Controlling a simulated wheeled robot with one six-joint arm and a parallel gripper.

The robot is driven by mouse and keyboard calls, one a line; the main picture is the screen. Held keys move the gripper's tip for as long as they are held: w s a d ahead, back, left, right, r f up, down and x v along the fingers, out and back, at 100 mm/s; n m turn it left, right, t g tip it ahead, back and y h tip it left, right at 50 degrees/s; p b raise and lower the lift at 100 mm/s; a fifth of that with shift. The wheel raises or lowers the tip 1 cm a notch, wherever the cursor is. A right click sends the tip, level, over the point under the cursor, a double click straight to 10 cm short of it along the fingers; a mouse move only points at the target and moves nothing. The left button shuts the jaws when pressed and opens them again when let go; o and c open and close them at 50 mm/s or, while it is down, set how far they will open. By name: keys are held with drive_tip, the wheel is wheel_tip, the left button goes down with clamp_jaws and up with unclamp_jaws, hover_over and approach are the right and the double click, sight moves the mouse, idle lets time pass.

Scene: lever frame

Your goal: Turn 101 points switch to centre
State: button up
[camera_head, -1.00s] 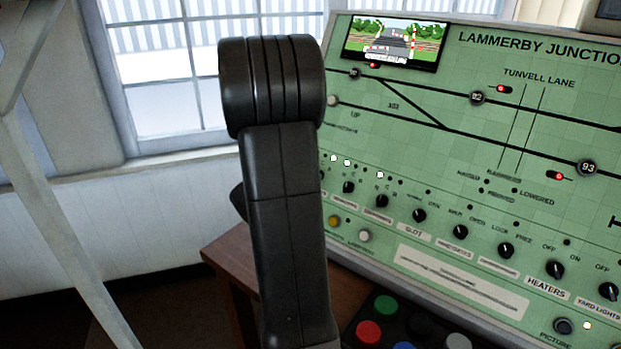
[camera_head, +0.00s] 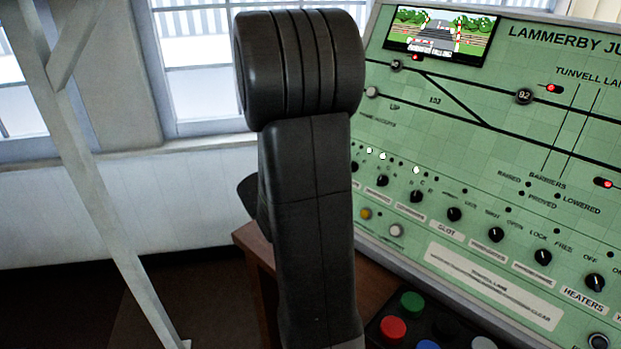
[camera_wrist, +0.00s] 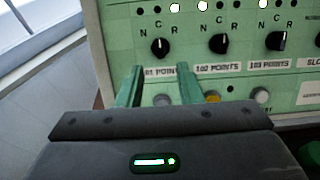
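The 101 points switch is a black round knob (camera_wrist: 160,46) with a pale pointer mark, on the green panel in the wrist view. Its pointer looks roughly upward; its exact setting is hard to tell. N, C and R are printed around it, and the rightmost light (camera_wrist: 174,7) above is lit white. Its label (camera_wrist: 162,72) is partly covered by a finger. My gripper (camera_wrist: 159,67) is open and empty, its two green fingers just below the knob, one to each side; contact is not visible. In the head view, my arm hides the gripper; the knob (camera_head: 354,167) shows at the arm's edge.
The 102 points knob (camera_wrist: 218,43) and 103 points knob (camera_wrist: 275,40) stand close to the right. A yellow button (camera_wrist: 212,97) and a white button (camera_wrist: 261,95) lie below. Coloured buttons (camera_head: 394,329) stand at the panel's foot. A window and pale wall are at left.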

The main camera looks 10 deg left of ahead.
drive_tip(key=v, duration=0.7)
drive_tip(key=shift+d, duration=0.1)
drive_tip(key=x, duration=1.3)
drive_tip(key=shift+w+d+f, duration=0.15)
drive_tip(key=shift+w+d, duration=0.05)
drive_tip(key=shift+w, duration=0.1)
